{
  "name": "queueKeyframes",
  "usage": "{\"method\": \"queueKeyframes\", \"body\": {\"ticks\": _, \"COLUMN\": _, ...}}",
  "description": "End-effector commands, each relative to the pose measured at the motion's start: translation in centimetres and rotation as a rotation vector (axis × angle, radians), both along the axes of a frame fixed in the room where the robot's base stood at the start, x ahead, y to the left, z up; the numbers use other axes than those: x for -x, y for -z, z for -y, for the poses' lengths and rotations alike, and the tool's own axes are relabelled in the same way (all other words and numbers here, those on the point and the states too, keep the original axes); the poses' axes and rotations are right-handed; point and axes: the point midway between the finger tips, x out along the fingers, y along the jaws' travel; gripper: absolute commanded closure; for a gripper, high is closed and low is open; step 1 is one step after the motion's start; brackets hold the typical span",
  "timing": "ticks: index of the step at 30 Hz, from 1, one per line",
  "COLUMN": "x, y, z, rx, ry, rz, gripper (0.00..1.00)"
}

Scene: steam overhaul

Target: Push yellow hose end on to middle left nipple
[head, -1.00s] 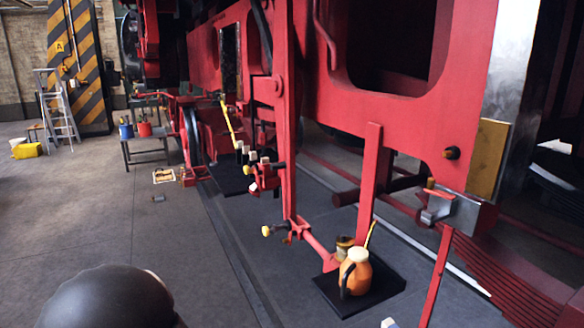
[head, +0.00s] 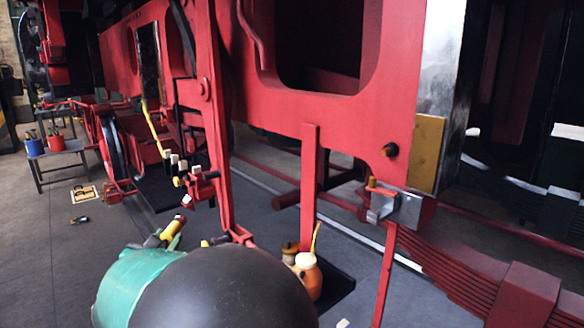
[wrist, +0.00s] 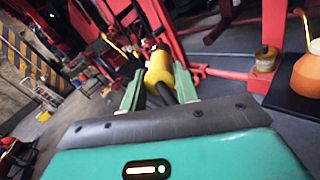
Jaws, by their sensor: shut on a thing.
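The yellow hose end (wrist: 158,70) is held between the two green fingers of my gripper (wrist: 157,80) in the wrist view, with dark hose running back from it towards the wrist. In the head view the yellow hose end (head: 172,229) shows just beyond my teal gripper body, below the red bracket; my own dark body covers part of the gripper. The red bracket (head: 204,187) on the locomotive carries small stubs, one with a yellow tip (head: 178,182) and one with a pale tip (head: 187,200). The hose end is apart from them. I cannot tell which is the middle left nipple.
An orange jug (head: 309,276) and a small brass can stand on a black mat (head: 338,285) at lower right. A red upright post (head: 309,185) rises behind them. A small table (head: 58,160) with pots stands at left.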

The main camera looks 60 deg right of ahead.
Motion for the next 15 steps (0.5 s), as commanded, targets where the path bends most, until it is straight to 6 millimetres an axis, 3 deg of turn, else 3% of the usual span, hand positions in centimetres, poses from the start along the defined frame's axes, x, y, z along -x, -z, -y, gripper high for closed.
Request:
{"method": "queueKeyframes", "body": {"ticks": 1, "x": 1.3, "y": -1.7, "z": 1.7, "rx": -0.005, "ry": 0.053, "rz": 0.024, "gripper": 1.0}}
{"method": "queueKeyframes", "body": {"ticks": 6, "x": 7.4, "y": -6.0, "z": 6.9, "rx": -0.023, "ry": 0.254, "rz": 0.083, "gripper": 1.0}}
{"method": "queueKeyframes", "body": {"ticks": 11, "x": 14.1, "y": -9.8, "z": 10.8, "rx": -0.029, "ry": 0.437, "rz": 0.143, "gripper": 1.0}}
{"method": "queueKeyframes", "body": {"ticks": 15, "x": 20.7, "y": -12.9, "z": 13.2, "rx": -0.027, "ry": 0.59, "rz": 0.199, "gripper": 1.0}}
